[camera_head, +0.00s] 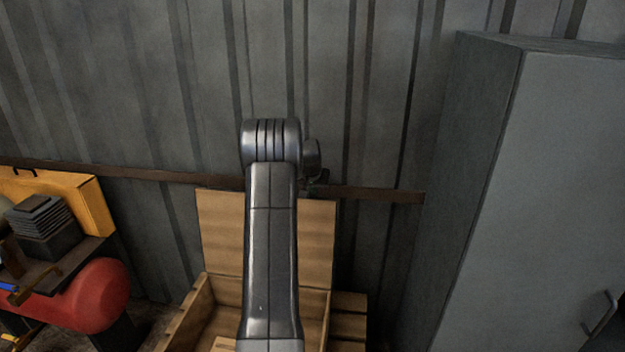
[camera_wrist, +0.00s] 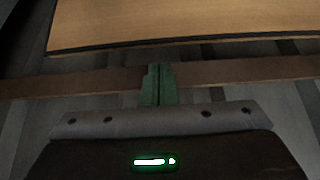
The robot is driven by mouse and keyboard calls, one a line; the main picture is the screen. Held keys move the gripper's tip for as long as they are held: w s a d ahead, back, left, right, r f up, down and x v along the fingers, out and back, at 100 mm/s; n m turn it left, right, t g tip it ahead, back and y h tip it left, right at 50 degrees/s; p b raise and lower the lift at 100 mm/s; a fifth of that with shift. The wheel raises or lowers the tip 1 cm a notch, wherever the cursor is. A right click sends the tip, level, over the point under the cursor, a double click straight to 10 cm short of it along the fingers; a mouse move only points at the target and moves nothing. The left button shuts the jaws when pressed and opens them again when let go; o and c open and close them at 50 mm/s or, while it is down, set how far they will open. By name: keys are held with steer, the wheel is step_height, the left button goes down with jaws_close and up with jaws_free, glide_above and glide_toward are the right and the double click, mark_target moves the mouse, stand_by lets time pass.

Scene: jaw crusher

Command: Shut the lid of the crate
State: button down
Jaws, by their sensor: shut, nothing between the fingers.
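The wooden crate (camera_head: 186,318) stands open at the lower middle of the head view, partly hidden behind my arm. Its lid (camera_head: 220,235) stands upright at the back of the crate, close to the wall. In the wrist view the lid (camera_wrist: 190,22) fills the top as a flat wooden panel with a dark edge. My gripper (camera_wrist: 158,84) shows there with its green fingers shut and empty. The fingertips are just below the lid's edge in the picture; I cannot tell whether they touch it. In the head view my arm mostly hides the gripper.
A brown rail (camera_head: 375,195) runs along the ribbed metal wall (camera_head: 335,90) behind the lid. A tall grey cabinet (camera_head: 545,180) stands at the right. At the left are a red tank (camera_head: 98,297) and a yellow case (camera_head: 92,208). Wooden slats (camera_head: 349,326) lie beside the crate.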

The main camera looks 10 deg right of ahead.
steer(key=s, duration=0.1)
steer(key=s+a, duration=0.1)
steer(key=s+r, duration=0.1)
steer(key=shift+s+a+p, duration=0.3)
steer(key=shift+p, duration=0.05)
steer(key=shift+s+b, duration=0.1)
steer(key=shift+b, duration=0.3)
